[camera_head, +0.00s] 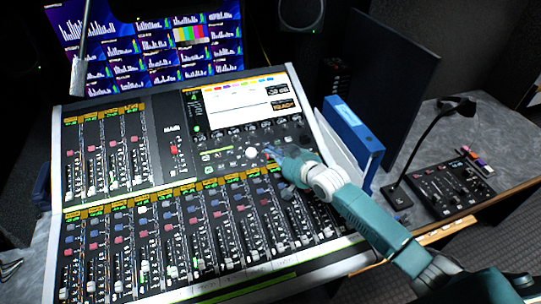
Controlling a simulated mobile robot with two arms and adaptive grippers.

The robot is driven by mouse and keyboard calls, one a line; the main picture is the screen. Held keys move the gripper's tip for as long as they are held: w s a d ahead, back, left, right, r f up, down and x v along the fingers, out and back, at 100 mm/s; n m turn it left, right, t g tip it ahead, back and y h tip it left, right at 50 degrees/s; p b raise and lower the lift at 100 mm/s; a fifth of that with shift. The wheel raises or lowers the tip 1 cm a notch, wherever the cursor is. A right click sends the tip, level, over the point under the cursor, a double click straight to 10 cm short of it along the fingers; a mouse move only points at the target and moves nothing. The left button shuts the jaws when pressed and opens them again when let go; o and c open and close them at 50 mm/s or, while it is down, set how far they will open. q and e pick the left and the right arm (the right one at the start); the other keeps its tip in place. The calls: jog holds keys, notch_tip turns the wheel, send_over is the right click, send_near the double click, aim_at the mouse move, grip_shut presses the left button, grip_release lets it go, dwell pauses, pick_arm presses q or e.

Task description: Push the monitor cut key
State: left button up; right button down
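The mixing console (165,150) fills the middle of the head view, with faders, small coloured keys and a lit screen (245,103). My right gripper (278,157) reaches in from the right, low over the console's centre section below the screen. Its fingertips are close to a round pale knob (251,153) and small keys around it. The fingers are small and dark here, so I cannot tell whether they are open or shut, or whether they touch the panel. Key labels are too small to read, so I cannot pick out the monitor cut key; the gripper may hide it. My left gripper is not in view.
A blue binder (352,134) stands right of the console, beside my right arm. A dark panel (390,75) rises behind it. A gooseneck microphone (430,135) and small control box (450,187) sit on the right desk. Wall monitors (150,45) and a speaker (300,14) are behind.

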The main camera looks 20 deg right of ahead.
jog(key=shift+w+f+b, duration=0.2)
jog(key=shift+f+b, duration=0.1)
jog(key=shift+f, duration=0.15)
dwell(0.5)
jog(key=shift+s+r+p, duration=0.4)
jog(key=shift+r+p, duration=0.45)
jog(key=shift+p, duration=0.25)
notch_tip(320, 180, up, 6)
jog(key=s+p, duration=0.2)
jog(key=p, duration=0.5)
jog(key=shift+s+f, duration=0.2)
jog(key=shift+f, duration=0.05)
jog(key=shift+w, duration=0.1)
dwell(0.9)
